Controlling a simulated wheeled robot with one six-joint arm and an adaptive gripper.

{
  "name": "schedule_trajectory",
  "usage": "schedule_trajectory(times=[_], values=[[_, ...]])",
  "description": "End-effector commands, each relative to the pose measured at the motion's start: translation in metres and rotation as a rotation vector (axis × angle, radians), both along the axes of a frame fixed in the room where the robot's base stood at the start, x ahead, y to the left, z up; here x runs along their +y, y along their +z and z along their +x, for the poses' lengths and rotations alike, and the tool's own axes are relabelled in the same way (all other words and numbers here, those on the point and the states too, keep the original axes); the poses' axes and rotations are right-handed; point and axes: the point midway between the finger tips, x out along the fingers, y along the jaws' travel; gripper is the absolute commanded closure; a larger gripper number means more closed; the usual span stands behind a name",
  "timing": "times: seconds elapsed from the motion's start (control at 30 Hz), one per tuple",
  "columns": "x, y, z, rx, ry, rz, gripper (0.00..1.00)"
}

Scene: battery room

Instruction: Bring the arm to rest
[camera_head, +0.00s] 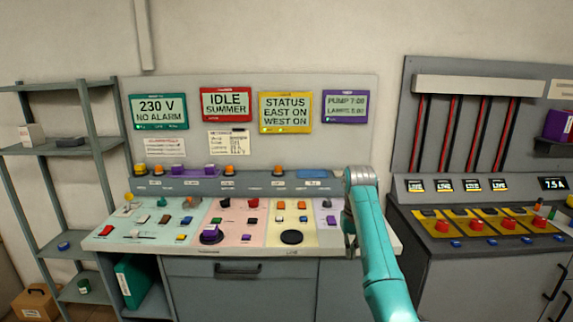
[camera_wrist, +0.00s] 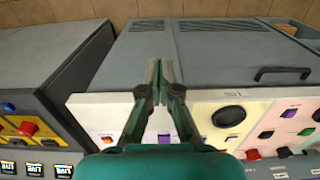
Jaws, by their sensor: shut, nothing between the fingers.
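My arm reaches up from the bottom of the head view and bends at a grey joint in front of the console's right end. My gripper (camera_wrist: 160,72) is shut and empty in the wrist view, its fingertips together. It is over the right end of the control console (camera_head: 110,243), near a purple button (camera_wrist: 164,138). In the head view my gripper is mostly hidden behind my arm. I cannot tell whether the fingertips touch the panel.
A dark cabinet (camera_head: 440,280) with red buttons stands close on the right. A grey shelf rack (camera_head: 60,150) stands at the left. A black round knob (camera_head: 292,237) and a drawer handle (camera_head: 238,268) are on the console. Wall screens (camera_head: 285,112) hang behind it.

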Motion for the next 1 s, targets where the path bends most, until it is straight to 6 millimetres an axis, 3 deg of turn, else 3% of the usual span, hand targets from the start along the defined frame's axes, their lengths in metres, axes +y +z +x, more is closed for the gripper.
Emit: schedule_trajectory(times=[0.37,0.57,0.77,1.0], values=[[0.0,-0.044,-0.003,-0.039,0.0,0.0,1.0],[0.0,-0.084,-0.007,-0.076,0.0,0.0,1.0],[0.0,-0.142,-0.02,-0.132,0.0,0.0,1.0],[0.0,-0.234,-0.054,-0.239,0.0,0.0,1.0]])
